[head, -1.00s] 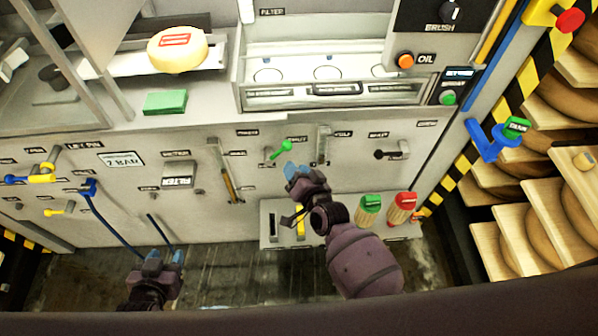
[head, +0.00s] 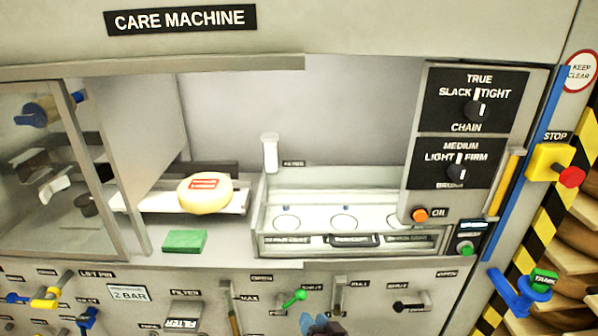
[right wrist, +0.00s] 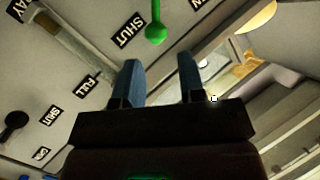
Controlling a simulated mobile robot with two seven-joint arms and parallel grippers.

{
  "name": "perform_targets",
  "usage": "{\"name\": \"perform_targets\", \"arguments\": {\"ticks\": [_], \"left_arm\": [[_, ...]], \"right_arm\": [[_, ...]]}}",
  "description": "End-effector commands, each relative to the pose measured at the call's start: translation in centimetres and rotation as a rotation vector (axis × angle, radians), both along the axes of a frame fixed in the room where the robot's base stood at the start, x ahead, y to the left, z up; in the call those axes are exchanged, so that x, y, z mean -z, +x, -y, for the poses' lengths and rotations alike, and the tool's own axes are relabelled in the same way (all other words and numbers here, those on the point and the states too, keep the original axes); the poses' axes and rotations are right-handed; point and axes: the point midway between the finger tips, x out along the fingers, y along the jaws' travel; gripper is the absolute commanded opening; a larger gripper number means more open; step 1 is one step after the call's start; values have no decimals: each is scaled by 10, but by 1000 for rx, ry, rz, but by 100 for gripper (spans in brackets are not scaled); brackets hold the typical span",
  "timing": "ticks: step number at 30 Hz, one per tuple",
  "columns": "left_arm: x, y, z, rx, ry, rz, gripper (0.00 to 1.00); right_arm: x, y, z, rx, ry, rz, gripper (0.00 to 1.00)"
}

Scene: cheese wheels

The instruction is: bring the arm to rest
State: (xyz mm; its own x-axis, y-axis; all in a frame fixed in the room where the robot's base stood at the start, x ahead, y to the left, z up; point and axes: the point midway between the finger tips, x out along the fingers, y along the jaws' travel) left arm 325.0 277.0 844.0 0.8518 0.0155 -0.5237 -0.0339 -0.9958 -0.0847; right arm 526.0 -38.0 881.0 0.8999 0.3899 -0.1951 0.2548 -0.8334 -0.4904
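The rest of my right arm is below the head picture. My left gripper is in neither view now.
The care machine holds a cheese wheel (head: 206,194) on a shelf, with a green block (head: 185,241) below it. Levers, including a black-knobbed one (head: 400,306), stick out of the panel. A red stop button (head: 571,177) and a blue valve (head: 518,291) are at the right.

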Motion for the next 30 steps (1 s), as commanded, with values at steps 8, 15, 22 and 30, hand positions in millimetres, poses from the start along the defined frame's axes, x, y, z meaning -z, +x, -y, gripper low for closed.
{"name": "perform_targets", "arguments": {"ticks": [8, 15, 22, 30], "left_arm": [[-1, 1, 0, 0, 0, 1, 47], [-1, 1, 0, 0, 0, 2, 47], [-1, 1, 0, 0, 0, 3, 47], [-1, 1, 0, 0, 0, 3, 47]], "right_arm": [[-12, -32, 86, 58, -303, 21, 37], [0, -104, 179, 141, -540, -63, 37], [21, -176, 233, 184, -633, -170, 37], [36, -201, 240, 182, -640, -222, 37]]}}
